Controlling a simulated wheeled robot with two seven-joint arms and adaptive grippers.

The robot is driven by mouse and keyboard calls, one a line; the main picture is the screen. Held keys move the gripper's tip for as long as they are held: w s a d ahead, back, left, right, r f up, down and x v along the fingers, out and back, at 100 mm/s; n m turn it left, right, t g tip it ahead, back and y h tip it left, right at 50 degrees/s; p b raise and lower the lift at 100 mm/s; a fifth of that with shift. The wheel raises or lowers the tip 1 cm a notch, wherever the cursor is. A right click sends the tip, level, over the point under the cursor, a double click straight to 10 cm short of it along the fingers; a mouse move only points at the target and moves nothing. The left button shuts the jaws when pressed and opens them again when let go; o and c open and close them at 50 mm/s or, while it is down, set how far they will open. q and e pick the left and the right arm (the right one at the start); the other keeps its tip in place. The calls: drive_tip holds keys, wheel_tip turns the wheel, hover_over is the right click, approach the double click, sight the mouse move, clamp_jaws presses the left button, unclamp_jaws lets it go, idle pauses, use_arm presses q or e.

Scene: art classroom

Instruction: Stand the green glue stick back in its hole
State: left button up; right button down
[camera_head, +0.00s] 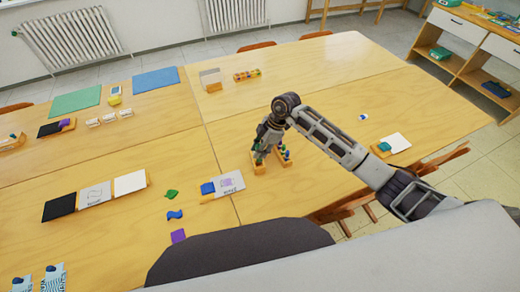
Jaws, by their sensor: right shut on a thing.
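My right gripper (262,152) points down over a small wooden holder (257,167) near the front edge of the far table. It is shut on a small green thing, apparently the green glue stick (256,147), which looks about upright. The arm and fingers hide most of the stick, and I cannot tell whether its lower end is in a hole. A second part of the wooden holder (286,162), with small dark, green and white items in it, shows just right of the gripper. My left gripper is not in view.
Left of the holder lie a white card with a blue block (208,188) and several small coloured pieces, one green (171,194). A white pad with a teal block (393,144) is at the right. A paint set (247,75) stands farther back. The tabletop behind the gripper is mostly clear.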

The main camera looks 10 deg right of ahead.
drive_tip(key=shift+f+b, duration=0.45)
drive_tip(key=shift+f, duration=0.8)
drive_tip(key=shift+p, duration=0.6)
idle(1.2)
drive_tip(key=shift+f+p, duration=0.35)
drive_tip(key=shift+f, duration=1.05)
idle(3.5)
